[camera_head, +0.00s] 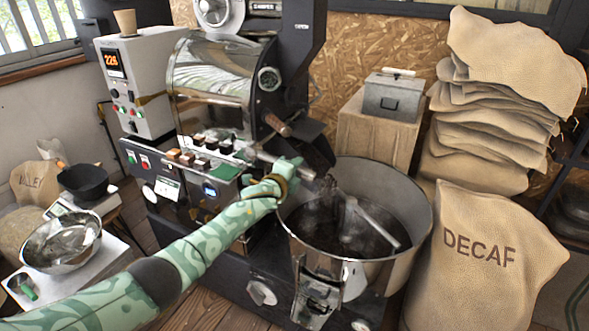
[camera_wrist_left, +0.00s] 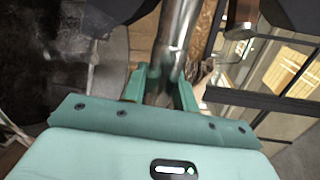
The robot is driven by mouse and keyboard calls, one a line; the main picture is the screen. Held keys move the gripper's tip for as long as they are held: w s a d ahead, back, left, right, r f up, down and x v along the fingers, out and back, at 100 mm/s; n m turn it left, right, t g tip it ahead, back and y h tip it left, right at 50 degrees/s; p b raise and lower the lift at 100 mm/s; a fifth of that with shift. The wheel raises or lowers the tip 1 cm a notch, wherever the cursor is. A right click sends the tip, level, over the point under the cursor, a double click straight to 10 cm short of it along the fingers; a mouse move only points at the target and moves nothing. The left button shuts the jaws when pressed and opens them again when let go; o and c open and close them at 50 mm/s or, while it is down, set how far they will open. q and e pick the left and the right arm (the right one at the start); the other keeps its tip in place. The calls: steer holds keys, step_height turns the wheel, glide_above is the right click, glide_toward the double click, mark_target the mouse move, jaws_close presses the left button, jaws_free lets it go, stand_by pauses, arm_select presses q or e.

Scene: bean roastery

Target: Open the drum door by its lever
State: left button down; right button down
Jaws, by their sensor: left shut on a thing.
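The drum roaster's shiny drum (camera_head: 212,68) stands at the centre of the head view. A grey metal lever (camera_head: 307,173) sticks out low on its front, beside the dark chute (camera_head: 318,150). My left gripper (camera_head: 291,168) is shut on this lever. In the left wrist view the lever (camera_wrist_left: 176,35) runs between the two green fingers of my gripper (camera_wrist_left: 160,88). The fingers hide part of the lever. Whether the drum door behind it is open I cannot tell. My right gripper is in neither view.
A round metal cooling bin (camera_head: 425,215) with dark contents and a stirring arm stands just right of my gripper. A wooden handle (camera_head: 278,125) juts out above the lever. A control box (camera_head: 140,85) is left. A Decaf sack (camera_head: 480,265) stands right.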

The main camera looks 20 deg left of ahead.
arm_select(q)
steer(key=shift+r, duration=0.15)
steer(key=c, duration=1.1)
jaws_free()
steer(key=s+p, duration=0.2)
steer(key=s, duration=0.3)
steer(key=s+a+r+p, duration=0.1)
steer(key=s+p, duration=0.1)
steer(key=s, duration=0.3)
steer(key=s+a+r+p, duration=0.1)
steer(key=s+p, duration=0.1)
steer(key=s, duration=0.4)
steer(key=shift+r+p, duration=0.2)
steer(key=shift+p, duration=0.15)
